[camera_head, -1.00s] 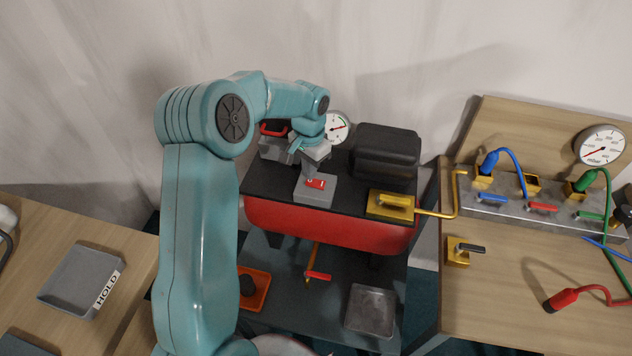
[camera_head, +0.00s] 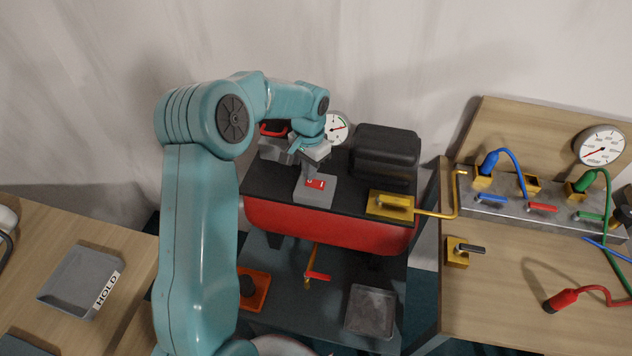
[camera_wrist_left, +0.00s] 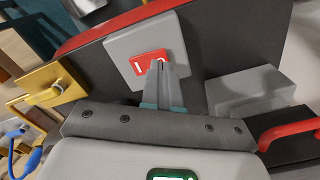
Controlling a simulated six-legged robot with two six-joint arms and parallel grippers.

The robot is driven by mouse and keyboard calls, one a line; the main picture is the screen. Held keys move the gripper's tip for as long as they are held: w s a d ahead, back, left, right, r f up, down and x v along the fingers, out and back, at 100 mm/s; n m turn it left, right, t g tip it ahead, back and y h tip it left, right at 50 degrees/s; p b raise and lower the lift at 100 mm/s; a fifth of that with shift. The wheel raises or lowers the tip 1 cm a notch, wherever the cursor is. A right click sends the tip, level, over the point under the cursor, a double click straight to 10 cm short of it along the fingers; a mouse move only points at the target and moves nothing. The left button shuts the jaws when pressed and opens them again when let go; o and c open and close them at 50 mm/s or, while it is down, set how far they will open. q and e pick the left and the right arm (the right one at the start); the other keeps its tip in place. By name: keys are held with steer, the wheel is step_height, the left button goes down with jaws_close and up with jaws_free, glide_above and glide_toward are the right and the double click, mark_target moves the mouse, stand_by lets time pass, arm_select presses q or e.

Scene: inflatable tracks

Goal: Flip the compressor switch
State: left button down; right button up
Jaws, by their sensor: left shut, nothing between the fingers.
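The compressor switch is a red rocker (camera_head: 316,184) on a grey box (camera_head: 313,196) on top of the compressor (camera_head: 330,226), which has a black top and red body. In the left wrist view the red rocker (camera_wrist_left: 149,61) shows white markings, partly hidden behind my fingertips. My left gripper (camera_head: 308,176) is shut and empty, reaching down over the grey box. Its fingertips in the left wrist view (camera_wrist_left: 156,64) overlap the rocker's edge; I cannot tell for sure whether they touch it. My right gripper is not in view.
A gauge (camera_head: 336,127), a black housing (camera_head: 385,152) and a yellow valve (camera_head: 390,205) crowd the compressor. A red handle (camera_head: 273,129) is behind my gripper. A wooden bench with a manifold (camera_head: 540,208) stands right; a grey HOLD tray (camera_head: 80,280) lies left.

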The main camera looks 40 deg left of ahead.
arm_select(q)
steer(key=shift+f+b, duration=0.8)
steer(key=shift+f, duration=0.2)
stand_by(0.9)
step_height(320, 180, up, 2)
steer(key=shift+w+p, duration=0.1)
steer(key=shift+p, duration=0.7)
steer(key=shift+r+p, duration=0.5)
steer(key=shift+r, duration=0.35)
step_height(320, 180, up, 3)
steer(key=shift+f+p, duration=0.1)
steer(key=shift+p, duration=0.9)
steer(key=shift+r, duration=0.3)
steer(key=shift+f, duration=0.1)
